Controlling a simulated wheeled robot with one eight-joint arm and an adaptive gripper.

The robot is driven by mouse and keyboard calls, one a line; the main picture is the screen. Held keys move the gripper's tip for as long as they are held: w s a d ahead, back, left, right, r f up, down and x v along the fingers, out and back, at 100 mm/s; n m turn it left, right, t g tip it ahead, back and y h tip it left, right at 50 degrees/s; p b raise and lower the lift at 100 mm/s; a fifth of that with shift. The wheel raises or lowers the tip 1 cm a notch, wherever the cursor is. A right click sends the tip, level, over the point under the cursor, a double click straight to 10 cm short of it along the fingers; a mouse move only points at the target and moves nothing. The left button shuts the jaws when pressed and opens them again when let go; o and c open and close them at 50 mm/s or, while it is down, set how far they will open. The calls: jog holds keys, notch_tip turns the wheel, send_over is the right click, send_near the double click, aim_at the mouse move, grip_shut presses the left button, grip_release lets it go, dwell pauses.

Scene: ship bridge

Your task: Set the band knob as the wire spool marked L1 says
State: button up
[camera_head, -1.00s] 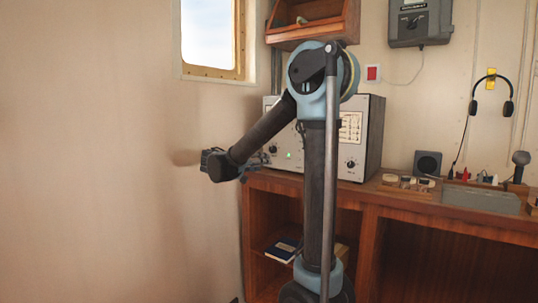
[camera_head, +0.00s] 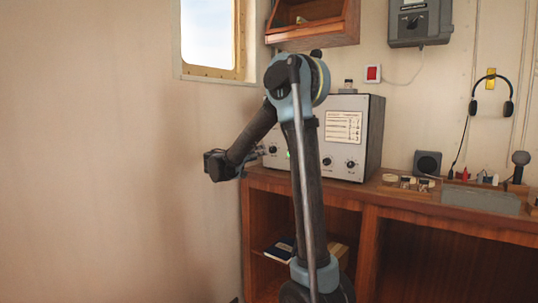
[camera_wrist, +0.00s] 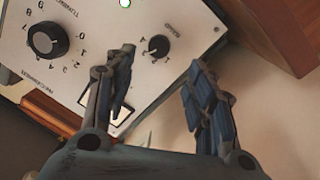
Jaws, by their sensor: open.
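The band knob (camera_wrist: 158,46) is a small black dial with a white pointer on the pale panel of the grey radio set (camera_wrist: 180,15). The upside-down word beside it looks like BAND. My gripper (camera_wrist: 161,60) is open and empty, with the knob beyond and between its fingertips, apparently apart from them. In the head view, the radio set (camera_head: 374,135) stands on the wooden desk, and my gripper (camera_head: 259,153) is at its left end, close to the front. No wire spool with a readable L1 mark shows. A small object (camera_head: 348,86) on top of the set is too small to identify.
A larger numbered knob (camera_wrist: 48,40) and a lit green lamp (camera_wrist: 125,2) share the panel. A printed chart (camera_head: 344,127) is on the set's front. Small items, a speaker (camera_head: 427,163) and a microphone (camera_head: 520,165) stand on the desk (camera_head: 400,198). The wall is at left.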

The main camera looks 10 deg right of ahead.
aim_at(271, 150)
jog(key=x, duration=0.9)
jog(key=shift+w+d, duration=0.1)
jog(key=shift+c, duration=0.2)
jog(key=c, duration=1)
